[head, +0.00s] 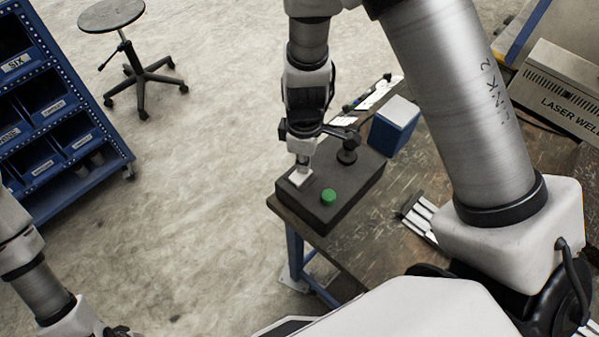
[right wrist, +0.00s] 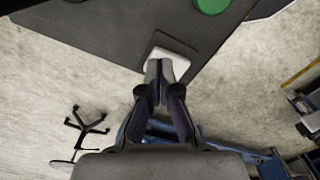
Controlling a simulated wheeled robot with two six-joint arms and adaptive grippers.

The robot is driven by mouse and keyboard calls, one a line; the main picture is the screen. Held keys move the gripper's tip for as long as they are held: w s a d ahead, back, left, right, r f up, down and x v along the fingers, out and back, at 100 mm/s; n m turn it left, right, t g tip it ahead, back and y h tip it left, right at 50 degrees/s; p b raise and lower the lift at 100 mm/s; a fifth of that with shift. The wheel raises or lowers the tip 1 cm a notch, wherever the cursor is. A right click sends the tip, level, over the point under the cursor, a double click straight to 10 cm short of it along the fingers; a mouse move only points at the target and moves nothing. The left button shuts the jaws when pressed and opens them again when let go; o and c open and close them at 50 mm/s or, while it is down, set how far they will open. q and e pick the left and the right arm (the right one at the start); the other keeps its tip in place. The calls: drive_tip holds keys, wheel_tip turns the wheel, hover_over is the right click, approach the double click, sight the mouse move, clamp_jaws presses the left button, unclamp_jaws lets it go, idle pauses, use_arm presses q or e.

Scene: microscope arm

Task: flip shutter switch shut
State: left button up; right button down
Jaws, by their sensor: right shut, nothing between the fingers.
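A dark control box (head: 345,208) stands at the left corner of the workbench. On its top is a pale square switch plate (head: 298,177), which I take for the shutter switch, beside a green round button (head: 328,196). My right gripper (head: 302,164) points down at the plate with its fingers shut and empty. In the right wrist view the fingertips (right wrist: 160,68) overlap the pale plate (right wrist: 172,55) and hide part of it; I cannot tell whether they touch it. The switch's position is hidden. My left gripper (head: 118,331) shows only partly at the bottom left edge.
A black knob or joystick (head: 347,152) stands on the box near my right gripper. A blue-and-white box (head: 394,124) is behind it on the workbench (head: 385,240). A laser welder unit (head: 560,95) is at the right. Blue bin shelving (head: 60,120) and a stool (head: 112,17) stand on open floor.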

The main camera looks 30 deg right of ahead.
drive_tip(key=shift+f+b, duration=0.3)
drive_tip(key=shift+f, duration=0.05)
wheel_tip(320, 180, up, 7)
drive_tip(key=p, duration=0.5)
drive_tip(key=shift+r, duration=0.1)
idle(0.5)
